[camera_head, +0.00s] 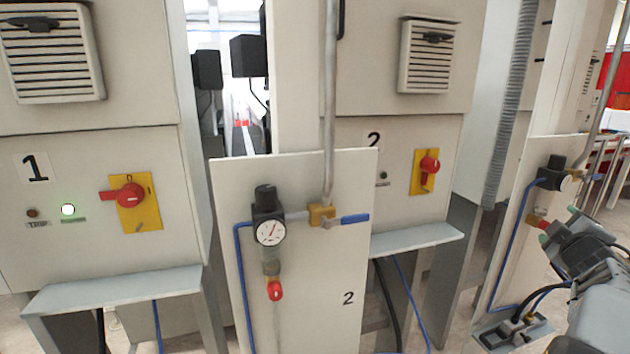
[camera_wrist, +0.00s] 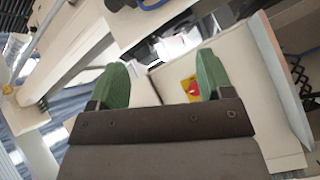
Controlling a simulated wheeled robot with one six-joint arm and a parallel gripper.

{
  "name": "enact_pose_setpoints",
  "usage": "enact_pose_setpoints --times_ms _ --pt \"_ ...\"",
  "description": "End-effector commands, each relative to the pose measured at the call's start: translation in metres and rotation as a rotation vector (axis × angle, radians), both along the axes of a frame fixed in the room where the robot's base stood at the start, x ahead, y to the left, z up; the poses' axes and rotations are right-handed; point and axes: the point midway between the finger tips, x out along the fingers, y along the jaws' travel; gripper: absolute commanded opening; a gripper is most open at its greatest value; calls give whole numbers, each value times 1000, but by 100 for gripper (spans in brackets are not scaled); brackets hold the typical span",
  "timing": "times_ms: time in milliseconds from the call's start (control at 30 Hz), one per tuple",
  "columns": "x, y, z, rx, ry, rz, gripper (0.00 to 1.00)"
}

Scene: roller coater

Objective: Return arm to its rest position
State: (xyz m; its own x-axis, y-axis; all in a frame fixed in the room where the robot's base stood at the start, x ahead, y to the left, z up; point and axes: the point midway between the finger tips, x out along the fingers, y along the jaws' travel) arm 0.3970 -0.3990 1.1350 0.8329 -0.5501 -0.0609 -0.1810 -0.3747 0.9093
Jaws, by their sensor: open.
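My gripper (camera_head: 558,224) is at the right edge of the head view, with part of my arm behind it. Its green fingertips point toward the right-hand panel, near a red knob; I cannot tell whether they touch it. In the wrist view my gripper (camera_wrist: 162,80) shows two green fingers set wide apart with nothing between them. A red switch on a yellow plate (camera_wrist: 191,88) shows beyond the fingers.
Cabinet 1 (camera_head: 88,225) has a red rotary switch (camera_head: 130,196) and a lit lamp (camera_head: 68,210). A white panel marked 2 (camera_head: 340,260) carries a gauge (camera_head: 271,232) and blue-handled valve (camera_head: 354,218). Cabinet 2 (camera_head: 395,205) has another red switch (camera_head: 429,166). Shelves jut out below.

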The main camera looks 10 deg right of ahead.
Motion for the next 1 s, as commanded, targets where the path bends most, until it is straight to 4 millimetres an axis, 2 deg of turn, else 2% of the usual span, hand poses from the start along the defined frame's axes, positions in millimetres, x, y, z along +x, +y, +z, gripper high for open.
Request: enact_pose_setpoints --times_ms 67,167,267,333,400,500,600,700,800,1000 --pt "-7 4 -14 149 -4 -136 73" --pt "-17 29 -46 395 20 -312 73" --pt "-28 83 -82 663 98 -450 73" --pt "-38 134 -106 843 188 -514 73" --pt "-49 184 -123 989 288 -551 73" --pt "-66 253 -136 1141 440 -557 73" --pt "-84 314 -138 1232 581 -517 73" --pt "-94 357 -131 1256 663 -427 73" --pt "-96 380 -121 1229 694 -339 73" --pt "-95 400 -109 1195 719 -252 73"
